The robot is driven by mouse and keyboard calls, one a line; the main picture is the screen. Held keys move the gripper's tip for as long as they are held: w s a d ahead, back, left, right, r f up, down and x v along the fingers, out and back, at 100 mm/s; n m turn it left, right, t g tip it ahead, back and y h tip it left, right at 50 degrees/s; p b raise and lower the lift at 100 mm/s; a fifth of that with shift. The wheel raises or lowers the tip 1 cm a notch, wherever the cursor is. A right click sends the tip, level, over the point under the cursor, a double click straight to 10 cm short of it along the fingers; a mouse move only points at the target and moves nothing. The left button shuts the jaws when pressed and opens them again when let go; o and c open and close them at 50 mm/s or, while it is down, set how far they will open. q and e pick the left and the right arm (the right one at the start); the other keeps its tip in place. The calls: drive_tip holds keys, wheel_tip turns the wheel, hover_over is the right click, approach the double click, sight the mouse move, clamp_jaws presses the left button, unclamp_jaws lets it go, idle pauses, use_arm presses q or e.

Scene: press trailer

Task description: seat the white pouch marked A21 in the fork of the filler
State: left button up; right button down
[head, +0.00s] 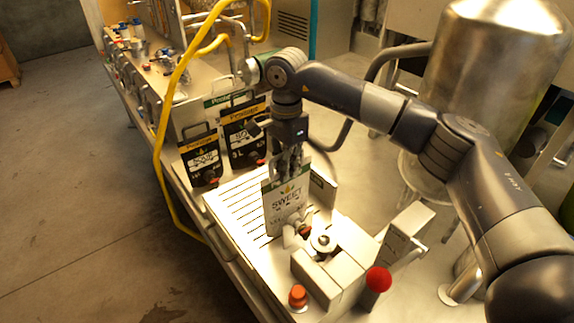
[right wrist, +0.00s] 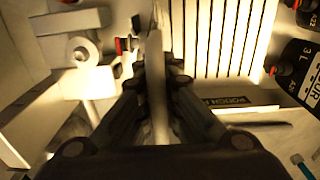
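A white pouch (head: 287,208) with a green top and the word SWEET hangs upright over the front end of the slotted tray; I cannot read an A21 mark. My right gripper (head: 289,168) is shut on its top edge. In the right wrist view the pouch (right wrist: 156,80) is edge-on between the fingers (right wrist: 157,75). The filler (head: 335,255), pale metal blocks with a round fitting (head: 323,241), stands just right of and in front of the pouch's lower end. The pouch partly hides this area, and I cannot make out the fork clearly. My left gripper is not in view.
Black pouches (head: 203,160) (head: 243,132) stand left of the slotted tray (head: 235,208). A red knob (head: 378,279) and an orange button (head: 298,295) are near the filler. A yellow hose (head: 163,130) loops at the left. A steel tank (head: 490,75) stands behind my right arm.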

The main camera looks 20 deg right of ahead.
drive_tip(key=shift+f, duration=0.45)
drive_tip(key=shift+f+b, duration=0.6)
drive_tip(key=shift+b, duration=0.05)
idle(0.3)
drive_tip(key=c, duration=1.7)
unclamp_jaws()
drive_tip(key=shift+r, duration=0.1)
